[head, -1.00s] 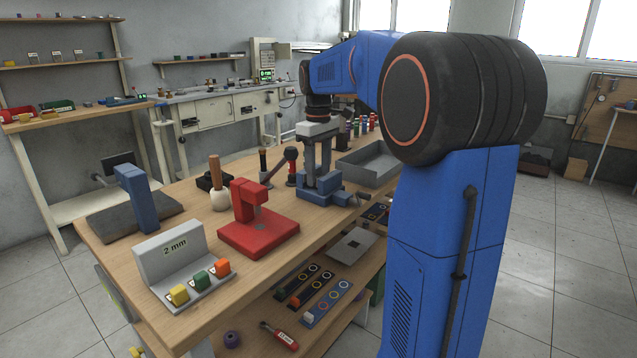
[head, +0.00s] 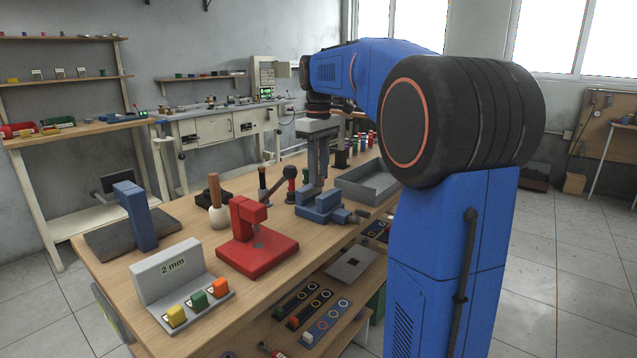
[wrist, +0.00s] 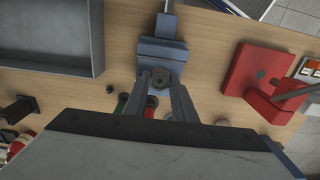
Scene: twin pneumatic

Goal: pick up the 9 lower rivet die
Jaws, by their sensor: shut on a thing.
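My gripper (head: 316,182) points down just above the blue vise (head: 322,208), in the middle of the bench. In the wrist view my gripper (wrist: 160,86) is shut on a small round grey piece with a dark centre, which I take to be the lower rivet die (wrist: 161,79). The blue vise (wrist: 160,52) lies just beyond the fingertips there. The die is too small to make out in the head view, and no number can be read on it.
A grey tray (head: 370,190) stands right of the vise. A red press-like tool (head: 262,252) and a grey "2 mm" stand (head: 160,276) are nearer. A wooden-handled mallet (head: 219,215) and dark upright tools (head: 263,185) stand left of the vise. A shelf lies below.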

